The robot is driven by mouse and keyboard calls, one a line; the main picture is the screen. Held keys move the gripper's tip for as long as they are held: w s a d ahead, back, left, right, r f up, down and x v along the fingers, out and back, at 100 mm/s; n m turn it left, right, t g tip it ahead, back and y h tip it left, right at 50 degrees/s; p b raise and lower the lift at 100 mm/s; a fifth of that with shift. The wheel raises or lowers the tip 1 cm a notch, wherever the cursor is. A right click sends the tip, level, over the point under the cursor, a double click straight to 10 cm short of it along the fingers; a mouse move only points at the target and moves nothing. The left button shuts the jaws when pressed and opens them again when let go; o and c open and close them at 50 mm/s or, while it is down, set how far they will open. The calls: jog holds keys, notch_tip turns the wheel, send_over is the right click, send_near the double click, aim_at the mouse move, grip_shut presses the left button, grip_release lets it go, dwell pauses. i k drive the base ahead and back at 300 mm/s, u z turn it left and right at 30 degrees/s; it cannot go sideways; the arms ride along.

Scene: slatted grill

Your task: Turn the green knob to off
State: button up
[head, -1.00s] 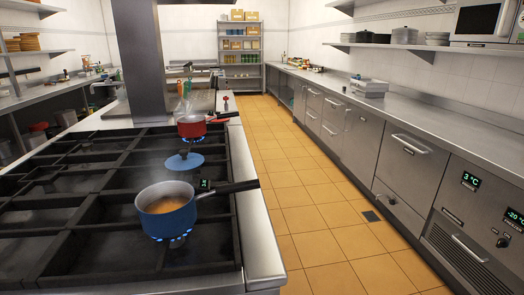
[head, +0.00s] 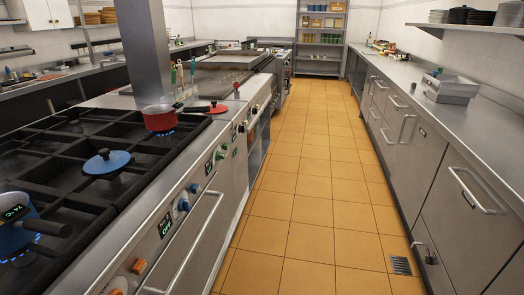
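The stove's front panel (head: 160,238) runs along the left of the aisle and carries a row of small knobs. A small green spot (head: 208,168) on this panel looks like a green knob, but it is too small to tell its setting or to be sure it is not a display. Two blue knobs (head: 184,205) and an orange knob (head: 139,266) sit nearer on the same panel. My gripper is not in view.
A blue pot (head: 14,232) sits over a lit burner at the left edge, its dark handle toward the panel. A red pot (head: 160,118) and a blue lid (head: 104,162) are on the black grates. The tiled aisle (head: 300,200) is clear. Steel counters (head: 440,110) line the right.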

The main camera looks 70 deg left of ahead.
aim_at(218, 156)
jog(key=i, duration=1)
jog(key=u, duration=2.95)
